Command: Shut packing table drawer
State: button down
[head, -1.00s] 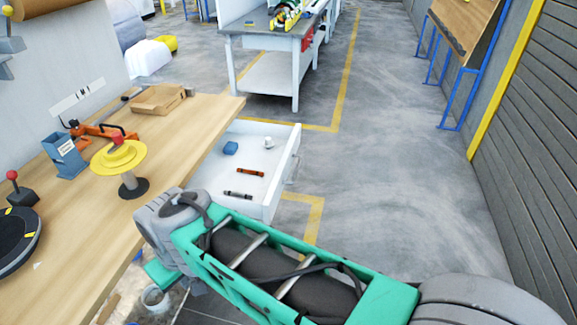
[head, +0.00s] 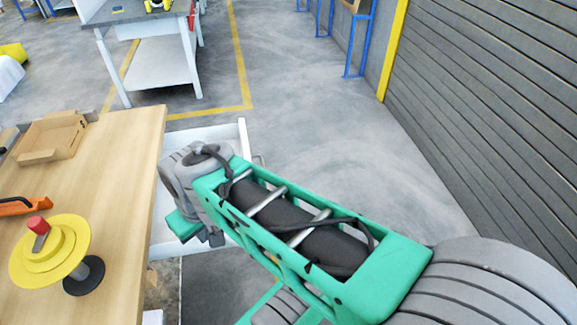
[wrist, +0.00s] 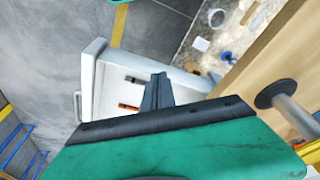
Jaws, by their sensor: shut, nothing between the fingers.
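The white drawer (head: 205,138) of the packing table (head: 122,150) stands pulled out from the table's right side. My arm covers much of it in the head view. Its handle (head: 259,160) shows on the outer face. In the wrist view the drawer front (wrist: 93,70) is at the left, with the handle (wrist: 77,105) outside it. An orange item (wrist: 128,106) and a dark item (wrist: 133,80) lie inside. My gripper (wrist: 158,90) is shut and empty, and appears over the drawer in the wrist view. I cannot tell whether it touches the drawer.
On the table are a yellow disc stand (head: 50,252) and a cardboard tray (head: 50,138). Another workbench (head: 150,50) stands at the back. A grey slatted wall (head: 490,100) runs along the right. The floor (head: 320,130) between is clear.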

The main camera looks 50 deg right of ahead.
jog(key=w+d+f+m+y, duration=0.1)
jog(key=w+d, duration=0.2)
jog(key=d, duration=0.5)
jog(key=w+d+f+m+y, duration=0.1)
jog(key=w+d+m, duration=0.15)
jog(key=d, duration=0.55)
jog(key=s+d+f+m+t, duration=0.1)
jog(key=s+d+t, duration=0.2)
jog(key=d, duration=0.6)
jog(key=s+d+f+m+t, duration=0.15)
jog(key=s+d, duration=0.25)
jog(key=d, duration=0.5)
jog(key=w+a+f+p, duration=0.1)
jog(key=w+a+f, duration=0.3)
jog(key=w+f, duration=0.2)
jog(key=w, duration=0.2)
jog(key=shift+w+a+f, duration=0.3)
jog(key=shift+w+a, duration=0.1)
jog(key=shift+a+t, duration=0.1)
jog(key=shift+t, duration=0.15)
